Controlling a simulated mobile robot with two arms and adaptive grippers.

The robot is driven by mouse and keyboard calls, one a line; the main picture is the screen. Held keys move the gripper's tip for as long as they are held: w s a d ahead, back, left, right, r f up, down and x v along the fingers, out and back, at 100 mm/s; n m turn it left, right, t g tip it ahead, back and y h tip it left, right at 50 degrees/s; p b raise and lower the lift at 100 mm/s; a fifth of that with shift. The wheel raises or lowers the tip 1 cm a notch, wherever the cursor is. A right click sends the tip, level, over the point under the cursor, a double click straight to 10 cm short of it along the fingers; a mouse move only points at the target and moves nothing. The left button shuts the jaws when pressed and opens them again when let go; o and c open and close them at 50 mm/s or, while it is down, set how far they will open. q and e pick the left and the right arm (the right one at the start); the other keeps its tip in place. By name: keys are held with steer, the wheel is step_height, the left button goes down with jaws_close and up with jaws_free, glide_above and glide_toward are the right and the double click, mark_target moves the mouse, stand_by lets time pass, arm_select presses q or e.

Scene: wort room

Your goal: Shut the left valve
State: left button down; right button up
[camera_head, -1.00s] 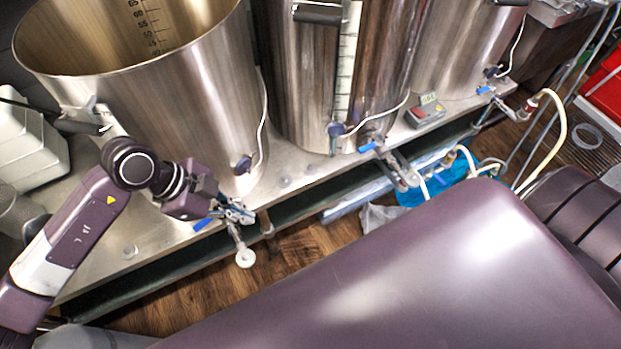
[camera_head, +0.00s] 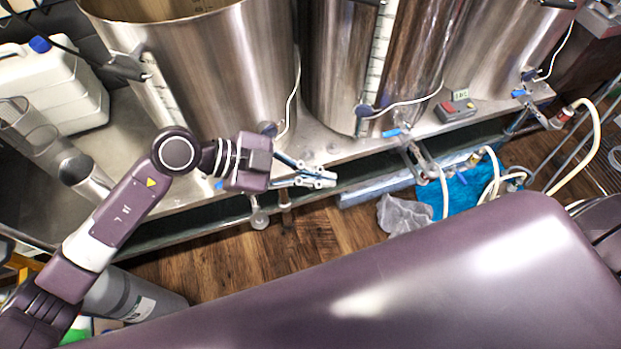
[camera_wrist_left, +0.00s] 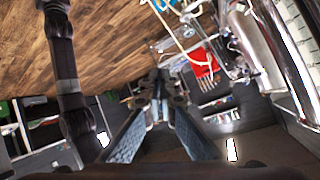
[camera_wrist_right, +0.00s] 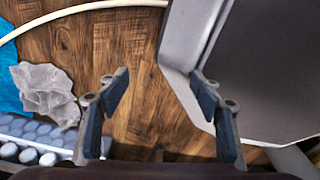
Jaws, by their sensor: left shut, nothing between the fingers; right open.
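The left kettle (camera_head: 215,75) is a large open steel vessel at the upper left of the head view. Its valve sits low at the front, largely hidden behind my left gripper. A bit of blue handle (camera_head: 219,184) shows, and the outlet with a pale round end (camera_head: 259,219) hangs below. I cannot tell the handle's exact angle. My left gripper (camera_head: 325,179) is shut and empty, its fingers pointing right, just right of the outlet. Its fingers also show in the left wrist view (camera_wrist_left: 160,92). My right gripper (camera_wrist_right: 160,84) is open and empty above the wooden floor.
The middle kettle (camera_head: 340,70) and its blue-handled valve (camera_head: 393,132) stand to the right. A small control box (camera_head: 456,109) sits on the steel bench. Hoses, a blue sheet (camera_head: 462,187) and a crumpled clear bag (camera_head: 403,214) lie beyond. White canisters (camera_head: 65,90) stand at left.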

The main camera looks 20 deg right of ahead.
arm_select(q)
steer(key=d+r+t+h+b, duration=0.1)
steer(key=d+r+h+b, duration=0.25)
steer(key=r+h, duration=0.2)
steer(key=w+a+f+n+t+y+b, duration=0.15)
steer(key=a+f+t+y+b, duration=0.65)
steer(key=a+f+t+b, duration=1.35)
steer(key=w+a+f+g+p, duration=0.1)
steer(key=w+f+g+p, duration=0.1)
steer(key=w, duration=0.4)
steer(key=w+a+f+g+p, duration=0.2)
steer(key=w+f+p, duration=0.2)
steer(key=w+p, duration=0.3)
arm_select(e)
steer(key=w+a+r, duration=0.1)
steer(key=w+r, duration=0.1)
steer(key=w, duration=0.7)
steer(key=w+a+r+t, duration=0.1)
steer(key=w+a+r, duration=0.1)
steer(key=w, duration=0.7)
steer(key=shift+w, duration=0.3)
